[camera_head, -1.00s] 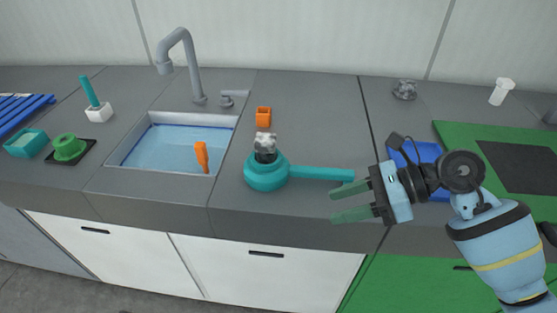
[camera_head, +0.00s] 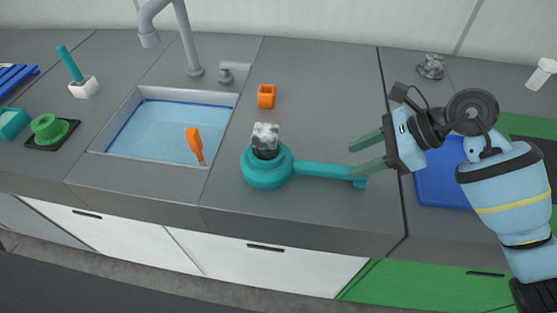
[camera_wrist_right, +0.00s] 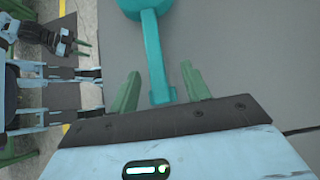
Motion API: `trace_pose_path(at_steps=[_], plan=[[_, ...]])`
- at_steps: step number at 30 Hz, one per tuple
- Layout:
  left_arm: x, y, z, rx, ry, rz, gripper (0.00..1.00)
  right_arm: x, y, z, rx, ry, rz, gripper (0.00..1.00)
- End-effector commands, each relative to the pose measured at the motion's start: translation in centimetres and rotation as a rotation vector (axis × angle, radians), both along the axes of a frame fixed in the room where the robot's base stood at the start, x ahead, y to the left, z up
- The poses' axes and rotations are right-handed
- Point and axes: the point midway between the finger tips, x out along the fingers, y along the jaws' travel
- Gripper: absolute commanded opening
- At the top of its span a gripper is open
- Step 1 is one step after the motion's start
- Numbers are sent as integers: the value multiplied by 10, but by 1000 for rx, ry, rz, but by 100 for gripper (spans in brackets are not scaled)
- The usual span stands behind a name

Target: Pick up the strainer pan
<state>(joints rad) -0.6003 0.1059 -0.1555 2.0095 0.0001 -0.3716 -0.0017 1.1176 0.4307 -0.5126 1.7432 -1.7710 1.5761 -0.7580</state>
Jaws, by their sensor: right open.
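The teal strainer pan (camera_head: 266,173) stands on the grey counter right of the sink, its handle pointing right. A dark and whitish lumpy item (camera_head: 265,138) sits in it. My right gripper (camera_head: 358,160) is open at the handle's free end. In the right wrist view, the handle (camera_wrist_right: 153,50) runs up between the open fingers of my right gripper (camera_wrist_right: 162,70), with a gap on both sides. The pan's bowl is only partly seen there. What seems to be my left gripper (camera_wrist_right: 80,48) shows at the upper left of that view; its opening is unclear.
The sink (camera_head: 165,130) with an orange tool (camera_head: 195,145) lies left of the pan. An orange cup (camera_head: 266,96) stands behind the pan. A blue tray (camera_head: 442,185) lies under my right arm. The counter in front of the pan is clear.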

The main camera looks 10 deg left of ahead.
Motion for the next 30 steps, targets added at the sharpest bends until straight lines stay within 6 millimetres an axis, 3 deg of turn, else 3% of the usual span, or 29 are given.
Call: trace_pose_path(at_steps=[5, 15, 23, 30], plan=[[5, 0, 4, -1, -12, 1, 36, -2, 5, -5, 1, 1, 1, 47], [16, 0, 13, -2, -38, 1, 36, -7, 32, -37, 2, 0, -1, 47], [13, 0, 12, -1, -32, 1, 36, -7, 33, -40, 0, -1, -1, 47], [8, 1, 10, 1, -21, 1, 36, -7, 33, -39, 0, -1, -1, 20]])
